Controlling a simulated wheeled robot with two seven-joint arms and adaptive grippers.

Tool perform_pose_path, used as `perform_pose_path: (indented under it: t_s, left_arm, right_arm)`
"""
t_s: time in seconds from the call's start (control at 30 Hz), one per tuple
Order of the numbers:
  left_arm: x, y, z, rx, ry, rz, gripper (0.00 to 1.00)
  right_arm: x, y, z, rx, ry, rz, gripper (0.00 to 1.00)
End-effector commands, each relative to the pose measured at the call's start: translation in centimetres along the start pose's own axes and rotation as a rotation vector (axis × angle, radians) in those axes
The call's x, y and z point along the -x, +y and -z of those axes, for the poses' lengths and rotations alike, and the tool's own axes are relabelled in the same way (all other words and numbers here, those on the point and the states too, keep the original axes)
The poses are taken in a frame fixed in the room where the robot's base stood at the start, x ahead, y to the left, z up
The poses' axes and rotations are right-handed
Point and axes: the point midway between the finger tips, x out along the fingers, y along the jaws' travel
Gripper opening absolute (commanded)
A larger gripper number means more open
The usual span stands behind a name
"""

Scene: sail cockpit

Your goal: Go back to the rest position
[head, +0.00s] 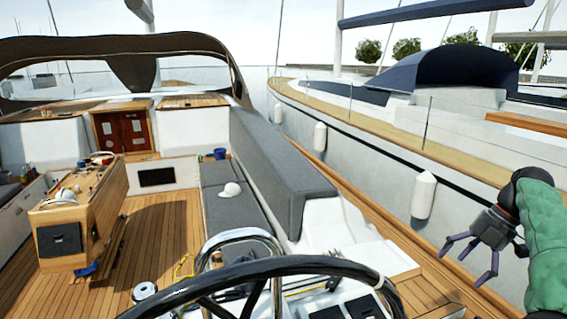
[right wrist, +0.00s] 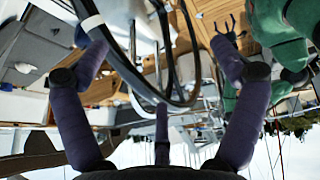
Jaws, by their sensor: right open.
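My right gripper (head: 466,262) is at the right of the head view, on the end of a green arm. Its dark purple fingers are spread, apart from each other and empty, in front of the gap between the boats. In the right wrist view its fingers (right wrist: 160,58) stand wide apart with nothing held. The steering wheel (head: 290,266) lies to the left of the gripper in the head view. A small dark claw on a green arm, apparently my left gripper (right wrist: 233,24), shows at the top of the right wrist view; its jaw state is unclear.
The black steering wheel fills the front. A wooden cockpit table (head: 108,198) with small items stands at the left. A grey bench (head: 224,206) carries a white cap (head: 230,190). A blue bucket (head: 219,153) is farther back. White fenders (head: 423,195) hang on the neighbouring boat.

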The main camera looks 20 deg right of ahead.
Motion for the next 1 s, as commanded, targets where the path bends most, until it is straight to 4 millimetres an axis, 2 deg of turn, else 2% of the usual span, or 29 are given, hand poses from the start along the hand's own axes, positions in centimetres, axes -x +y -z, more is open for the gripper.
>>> perform_pose_path:
  t_s: [0.03, 0.27, 0.37, 0.47, 0.57, 0.67, 0.83, 1.0]
  left_arm:
    - [-0.3, -0.1, 0.0, 0.000, 0.000, 0.000, 0.95]
    - [-1.4, -0.5, 0.1, 0.001, 0.001, 0.000, 0.95]
    - [-2.0, -0.7, 0.1, 0.001, 0.002, 0.000, 0.95]
    - [-2.6, -0.9, 0.1, 0.001, 0.001, 0.000, 0.95]
    - [-3.5, -1.2, 0.1, 0.000, 0.000, 0.000, 0.95]
    - [-4.5, -1.6, 0.2, 0.000, 0.000, 0.000, 0.95]
    - [-7.1, -2.5, 0.3, 0.000, 0.000, 0.000, 0.95]
    - [-9.6, -3.4, 0.4, 0.000, 0.000, 0.000, 0.95]
  right_arm:
    - [-1.2, 0.3, -0.3, -0.013, 0.005, 0.004, 0.95]
    - [-5.2, 1.5, -1.8, -0.092, 0.004, 0.006, 0.95]
    - [-7.6, 2.2, -2.4, -0.135, 0.006, 0.010, 0.95]
    - [-10.4, 2.9, -3.2, -0.186, 0.005, 0.012, 0.95]
    - [-14.0, 3.6, -4.0, -0.248, 0.006, 0.018, 0.95]
    - [-18.7, 4.3, -4.8, -0.324, 0.005, 0.026, 0.95]
    - [-29.6, 5.3, -6.0, -0.504, -0.006, 0.043, 0.95]
    - [-40.8, 5.2, -6.2, -0.686, -0.027, 0.057, 0.95]
